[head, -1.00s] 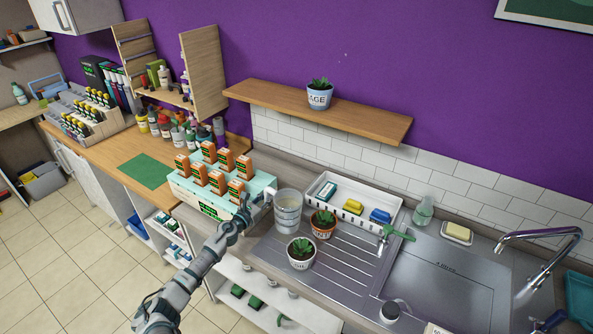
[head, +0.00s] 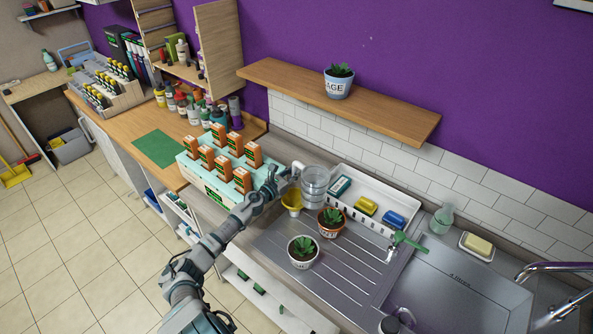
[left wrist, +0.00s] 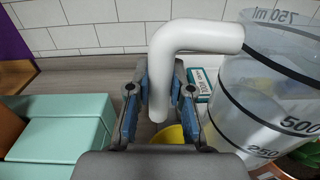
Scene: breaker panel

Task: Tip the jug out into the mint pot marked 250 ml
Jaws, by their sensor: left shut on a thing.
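The clear measuring jug (head: 314,186) has a white handle (left wrist: 190,50) and dark rings marked 250, 500 and 750 ml. My left gripper (head: 272,180) is shut on the handle and holds the jug upright, seemingly raised above the drainer. In the left wrist view, the handle passes between the fingers (left wrist: 158,100). A terracotta pot (head: 331,222) and a white pot (head: 303,252), both planted, stand on the drainer; I cannot read their labels. A planted pale blue pot (head: 339,82) on the shelf shows "AGE". My right gripper is out of view.
A yellow cup (head: 292,200) stands just below the jug. A white tray (head: 352,213) with sponges lies behind the drainer (head: 345,265). A mint-green box (head: 204,180) with orange cartons is left of the jug. The wall shelf (head: 385,112) hangs above.

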